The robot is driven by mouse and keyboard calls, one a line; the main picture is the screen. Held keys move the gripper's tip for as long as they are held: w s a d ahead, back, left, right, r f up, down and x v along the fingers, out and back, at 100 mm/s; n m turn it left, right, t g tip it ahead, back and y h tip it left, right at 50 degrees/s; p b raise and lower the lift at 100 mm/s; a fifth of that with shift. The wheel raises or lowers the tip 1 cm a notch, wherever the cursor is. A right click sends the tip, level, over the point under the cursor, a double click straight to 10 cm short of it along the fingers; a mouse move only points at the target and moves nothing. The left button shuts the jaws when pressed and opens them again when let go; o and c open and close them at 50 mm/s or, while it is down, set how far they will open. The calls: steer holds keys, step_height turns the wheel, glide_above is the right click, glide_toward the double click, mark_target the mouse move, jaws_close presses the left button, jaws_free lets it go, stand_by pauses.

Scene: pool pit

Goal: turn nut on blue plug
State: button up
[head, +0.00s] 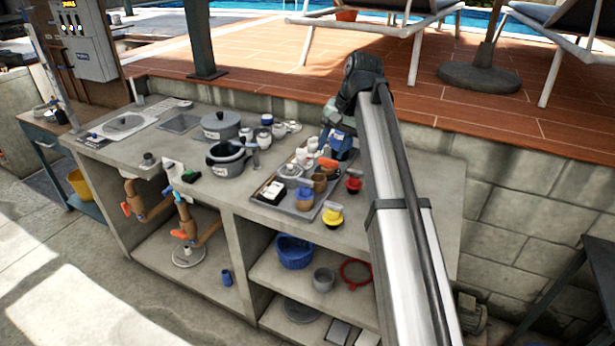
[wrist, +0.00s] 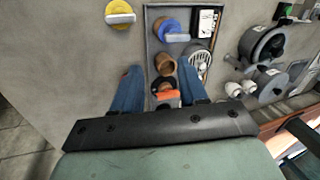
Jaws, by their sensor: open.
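The blue plug (head: 304,199) stands at the front of the tray (head: 281,207), with a pale wing-shaped nut (head: 304,184) on top. In the wrist view the blue plug (wrist: 165,24) is beyond my fingertips, and its pale nut (wrist: 178,38) lies across its lower right edge. My gripper (head: 337,156) is open above the back right of the tray, apart from the blue plug. In the wrist view its blue fingers (wrist: 160,70) straddle a brown cup (wrist: 165,63) and an orange-topped piece (wrist: 167,97) in the picture; contact cannot be told.
A yellow plug (head: 333,216) and a red-topped piece (head: 353,183) stand right of the blue plug. A black-and-white box (head: 272,192) is left of it. Pots (head: 226,158) stand farther left.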

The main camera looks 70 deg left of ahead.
mark_target(305, 180)
steer(key=s+a+f+n, duration=0.1)
steer(key=f+n, duration=0.3)
steer(key=n, duration=0.1)
steer(key=s+a+f+n, duration=0.2)
steer(key=f+n, duration=0.2)
steer(key=n, duration=0.1)
steer(key=s+a+f+n+y, duration=0.1)
steer(key=a+f+n, duration=0.1)
steer(key=f+n, duration=0.2)
steer(key=shift+s+a+f+n+g, duration=0.1)
steer(key=shift+s+n+g, duration=0.25)
steer(key=shift+n, duration=0.55)
jaws_close()
stand_by(0.3)
